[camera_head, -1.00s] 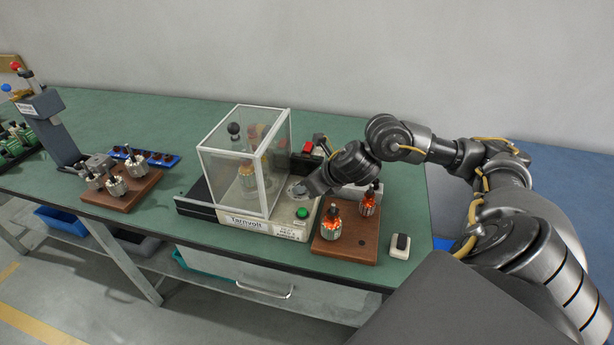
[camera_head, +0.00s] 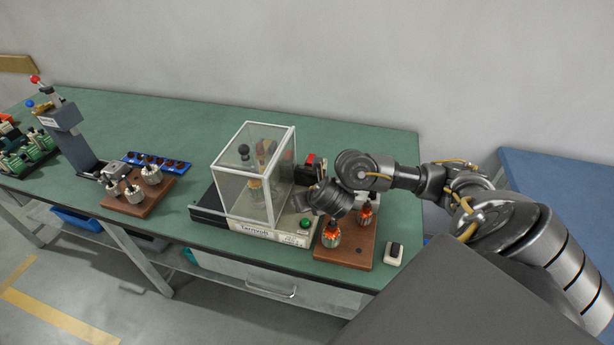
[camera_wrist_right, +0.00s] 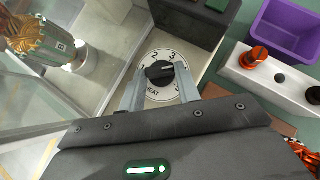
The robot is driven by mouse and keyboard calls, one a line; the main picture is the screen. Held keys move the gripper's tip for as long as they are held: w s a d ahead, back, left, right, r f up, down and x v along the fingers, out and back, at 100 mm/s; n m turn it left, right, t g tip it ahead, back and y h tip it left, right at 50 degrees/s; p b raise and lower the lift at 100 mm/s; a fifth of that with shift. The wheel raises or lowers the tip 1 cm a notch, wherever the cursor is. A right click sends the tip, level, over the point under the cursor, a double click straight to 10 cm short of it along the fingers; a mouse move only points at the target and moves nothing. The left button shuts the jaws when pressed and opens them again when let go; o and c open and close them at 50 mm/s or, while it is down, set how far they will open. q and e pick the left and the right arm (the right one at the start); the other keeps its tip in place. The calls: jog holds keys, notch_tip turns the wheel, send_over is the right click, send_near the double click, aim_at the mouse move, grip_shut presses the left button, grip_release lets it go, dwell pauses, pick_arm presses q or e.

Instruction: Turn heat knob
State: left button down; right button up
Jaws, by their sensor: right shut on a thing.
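The heat knob (camera_wrist_right: 160,72) is a black round knob on a white numbered dial (camera_wrist_right: 163,58) marked HEAT, seen in the right wrist view. My right gripper (camera_wrist_right: 160,80) has its two grey fingers on either side of the knob and is shut on it. In the head view my right gripper (camera_head: 312,200) reaches down at the right front of the machine (camera_head: 265,233), and the arm hides the knob there. The knob's white pointer line points to the right. My left gripper is not in view.
A clear guard box (camera_head: 243,170) stands on the machine left of my right gripper. A green button (camera_head: 305,223) is in front. A wooden board (camera_head: 345,255) with copper-wound armatures (camera_head: 330,236) and a small black-and-white switch (camera_head: 394,252) lie to the right.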

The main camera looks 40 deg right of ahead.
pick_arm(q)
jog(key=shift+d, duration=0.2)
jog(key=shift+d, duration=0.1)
pick_arm(e)
jog(key=o, duration=1)
jog(key=shift+s+a+r+p, duration=0.1)
jog(key=shift+s+r+p, duration=0.15)
jog(key=shift+r+p, duration=0.2)
pick_arm(q)
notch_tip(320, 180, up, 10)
jog(key=p, duration=0.8)
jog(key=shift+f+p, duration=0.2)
jog(key=shift+p, duration=0.15)
pick_arm(e)
jog(key=shift+v, duration=4.9)
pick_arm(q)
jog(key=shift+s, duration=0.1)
pick_arm(e)
jog(key=shift+s+f, duration=0.15)
